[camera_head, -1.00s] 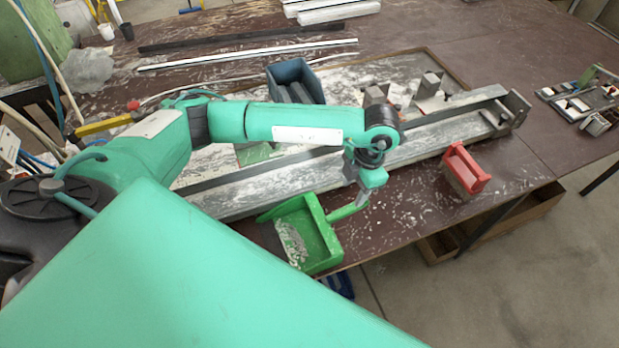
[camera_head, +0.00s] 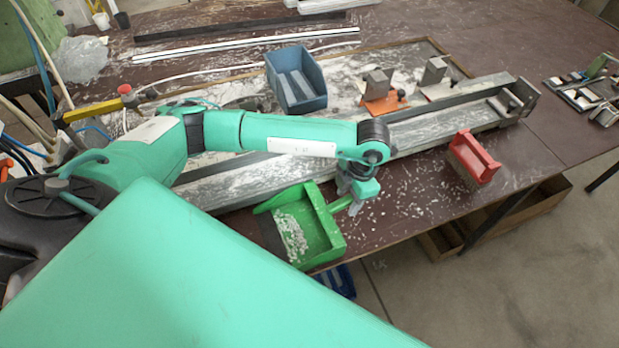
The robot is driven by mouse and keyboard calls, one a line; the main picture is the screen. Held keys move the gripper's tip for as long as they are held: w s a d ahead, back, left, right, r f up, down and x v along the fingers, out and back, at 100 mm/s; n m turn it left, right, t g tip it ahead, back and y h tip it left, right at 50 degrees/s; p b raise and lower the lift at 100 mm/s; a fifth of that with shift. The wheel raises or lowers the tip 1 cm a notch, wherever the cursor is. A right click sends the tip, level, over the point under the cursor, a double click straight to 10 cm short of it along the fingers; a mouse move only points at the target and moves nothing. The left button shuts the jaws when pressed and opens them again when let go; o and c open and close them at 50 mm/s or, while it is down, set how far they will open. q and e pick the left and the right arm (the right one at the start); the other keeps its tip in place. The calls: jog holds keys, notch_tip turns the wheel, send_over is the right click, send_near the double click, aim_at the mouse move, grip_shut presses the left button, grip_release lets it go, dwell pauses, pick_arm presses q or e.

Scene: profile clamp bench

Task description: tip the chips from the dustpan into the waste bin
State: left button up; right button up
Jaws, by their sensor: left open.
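A green dustpan (camera_head: 328,236) lies on the brown bench near its front edge, with pale chips (camera_head: 292,235) spread on its floor. Its short green handle (camera_head: 340,205) points right. My left gripper (camera_head: 355,204) is open at the outer end of this handle and partly covers it. I cannot tell whether the fingers touch the handle. A blue piece (camera_head: 337,281) shows below the bench edge, mostly hidden by the bench and my body; I cannot tell whether it is the waste bin. My right gripper is not in view.
A blue open box (camera_head: 316,90) holding grey pieces stands behind my left arm. A long metal profile (camera_head: 440,122) lies behind the dustpan. A red-handled brush (camera_head: 474,157) stands to the right. Chips litter the bench between. Concrete floor lies beyond the front edge.

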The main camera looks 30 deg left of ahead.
pick_arm(q)
grip_shut()
notch_tip(320, 180, up, 12)
jog(key=p, duration=0.6)
dwell(0.6)
